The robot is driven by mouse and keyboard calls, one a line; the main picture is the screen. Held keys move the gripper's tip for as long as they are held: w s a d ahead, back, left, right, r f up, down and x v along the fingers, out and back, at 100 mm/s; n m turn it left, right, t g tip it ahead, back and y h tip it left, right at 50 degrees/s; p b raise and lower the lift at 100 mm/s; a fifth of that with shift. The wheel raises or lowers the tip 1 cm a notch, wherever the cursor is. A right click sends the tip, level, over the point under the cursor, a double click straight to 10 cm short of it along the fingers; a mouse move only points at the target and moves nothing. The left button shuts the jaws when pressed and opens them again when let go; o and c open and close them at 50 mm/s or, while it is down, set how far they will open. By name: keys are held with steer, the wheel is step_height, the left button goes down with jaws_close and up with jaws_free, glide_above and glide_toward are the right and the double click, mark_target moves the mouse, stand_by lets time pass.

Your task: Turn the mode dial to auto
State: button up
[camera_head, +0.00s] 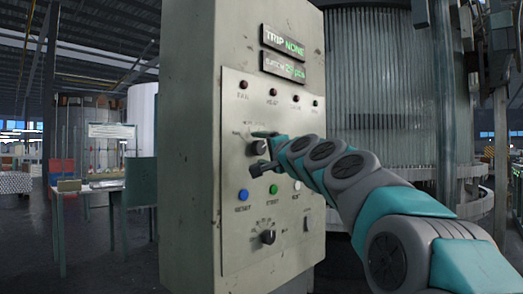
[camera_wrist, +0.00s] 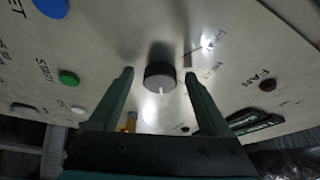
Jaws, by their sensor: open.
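A dark round dial (camera_head: 257,147) with a pale pointer mark sits on the upper part of the control panel (camera_head: 240,205). In the wrist view the dial (camera_wrist: 160,78) lies between my two fingertips, with a gap on each side. My gripper (camera_head: 262,153) is open, empty and in front of this dial; its fingers partly cover the dial in the head view. A second dark dial (camera_head: 267,237) is lower on the panel. The markings around both dials are too small to read, so I cannot tell the pointer's setting.
Blue (camera_head: 243,195), green (camera_head: 273,189) and white (camera_head: 297,186) buttons sit below the upper dial. A row of small lamps (camera_head: 272,92) and two displays (camera_head: 283,41) are above it. A dark switch (camera_head: 306,221) is at the lower right. A table (camera_head: 105,186) stands at the left.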

steer(key=b+v, duration=0.2)
steer(key=v, duration=0.6)
steer(key=shift+w, duration=0.1)
stand_by(0.5)
